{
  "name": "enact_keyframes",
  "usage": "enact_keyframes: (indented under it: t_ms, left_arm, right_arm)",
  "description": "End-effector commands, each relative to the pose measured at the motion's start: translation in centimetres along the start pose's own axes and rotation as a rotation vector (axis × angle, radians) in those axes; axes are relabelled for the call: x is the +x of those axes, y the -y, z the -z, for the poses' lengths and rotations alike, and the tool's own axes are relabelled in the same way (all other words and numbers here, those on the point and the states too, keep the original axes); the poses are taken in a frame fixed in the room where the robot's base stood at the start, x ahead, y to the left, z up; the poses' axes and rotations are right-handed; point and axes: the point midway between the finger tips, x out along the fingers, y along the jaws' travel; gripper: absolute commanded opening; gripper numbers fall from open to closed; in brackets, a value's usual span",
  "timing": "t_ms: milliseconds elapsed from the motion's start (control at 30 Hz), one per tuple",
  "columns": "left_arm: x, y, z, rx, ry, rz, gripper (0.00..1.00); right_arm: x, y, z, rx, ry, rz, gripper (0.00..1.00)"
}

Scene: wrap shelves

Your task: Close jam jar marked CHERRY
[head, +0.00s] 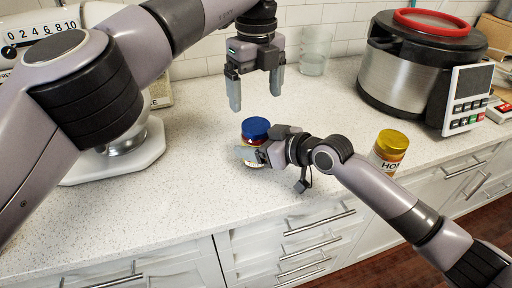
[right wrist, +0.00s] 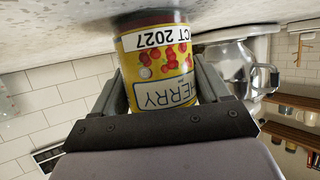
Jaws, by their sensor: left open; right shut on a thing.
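The cherry jam jar (head: 250,142) stands on the counter in the middle of the head view. A blue lid (head: 256,128) sits on its top; how tight it is cannot be seen. My right gripper (head: 250,154) is shut around the jar's body from the right. In the right wrist view the jar (right wrist: 158,65) is between the two fingers, its yellow label upside down and reading "ERRY" and "CT 2027". My left gripper (head: 256,98) is open and empty, fingers pointing down above the jar, apart from the lid.
A gold-lidded jar (head: 390,146) marked "HO" stands to the right behind my right forearm. A large cooker (head: 405,75) with a red-rimmed lid and a clear glass (head: 314,52) stand at the back. A white appliance (head: 120,160) is at the left. The front-left counter (head: 170,205) is clear.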

Motion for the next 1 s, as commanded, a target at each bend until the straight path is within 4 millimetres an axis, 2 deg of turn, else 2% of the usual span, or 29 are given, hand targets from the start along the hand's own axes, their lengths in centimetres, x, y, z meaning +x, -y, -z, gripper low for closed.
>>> enact_keyframes:
  t_ms: [167,567,767,1000]
  left_arm:
    - [-1.0,0.0,0.0,-0.094,0.0,0.003,0.91]
    - [-0.6,0.0,0.0,-0.096,-0.001,0.001,0.91]
    - [1.5,-0.1,0.0,-0.094,-0.001,0.0,0.91]
    - [5.2,0.0,0.1,-0.094,-0.002,0.001,0.91]
  right_arm:
    - [0.0,0.0,0.1,-0.001,-0.001,-0.001,0.0]
    - [0.0,0.0,0.1,-0.001,-0.001,0.0,0.0]
    - [0.0,0.0,0.1,0.0,-0.001,0.0,0.0]
    - [0.0,0.0,0.1,-0.001,-0.001,0.0,0.0]
